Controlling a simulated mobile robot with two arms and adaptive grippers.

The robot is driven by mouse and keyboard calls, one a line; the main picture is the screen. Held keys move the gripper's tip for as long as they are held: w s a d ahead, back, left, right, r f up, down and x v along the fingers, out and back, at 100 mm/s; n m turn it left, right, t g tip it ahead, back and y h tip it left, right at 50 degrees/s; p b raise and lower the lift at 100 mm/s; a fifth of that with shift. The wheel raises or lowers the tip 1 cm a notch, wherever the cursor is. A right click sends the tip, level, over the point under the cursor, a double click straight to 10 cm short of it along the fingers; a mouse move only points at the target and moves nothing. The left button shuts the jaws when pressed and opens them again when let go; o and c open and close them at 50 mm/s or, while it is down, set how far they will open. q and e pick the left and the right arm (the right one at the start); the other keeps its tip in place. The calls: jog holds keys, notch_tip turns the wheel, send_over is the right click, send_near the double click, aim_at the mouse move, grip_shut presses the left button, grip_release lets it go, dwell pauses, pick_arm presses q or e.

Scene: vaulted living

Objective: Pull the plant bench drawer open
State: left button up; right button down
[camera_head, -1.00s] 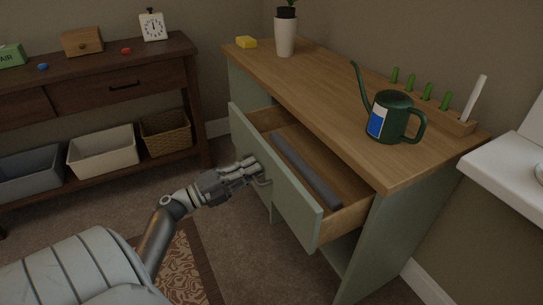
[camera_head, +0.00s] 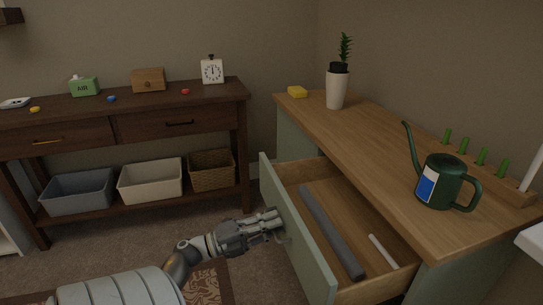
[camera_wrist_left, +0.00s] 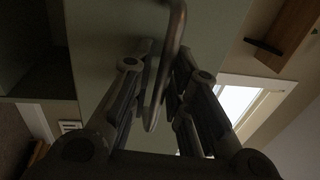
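The plant bench (camera_head: 375,150) has a wooden top and pale green sides. Its drawer (camera_head: 297,245) stands well out from the bench, with its wooden inside showing. A long grey bar (camera_head: 330,230) and a short white stick (camera_head: 383,251) lie in it. My left gripper (camera_head: 277,223) is at the outer face of the drawer front. In the left wrist view, the metal drawer handle (camera_wrist_left: 174,35) runs between its fingers, which are closed around it. In the head view the handle is mostly hidden by the fingers. My right gripper is not in view.
On the bench top stand a green watering can (camera_head: 441,182), a potted plant (camera_head: 337,88), a yellow sponge (camera_head: 297,92) and a wooden rack with green pegs (camera_head: 481,157). A dark sideboard (camera_head: 120,122) with baskets stands at the left. Open carpet lies before the drawer.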

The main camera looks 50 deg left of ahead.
pick_arm(q)
jog(key=v, duration=1.2)
jog(key=shift+r, duration=0.1)
dwell(0.4)
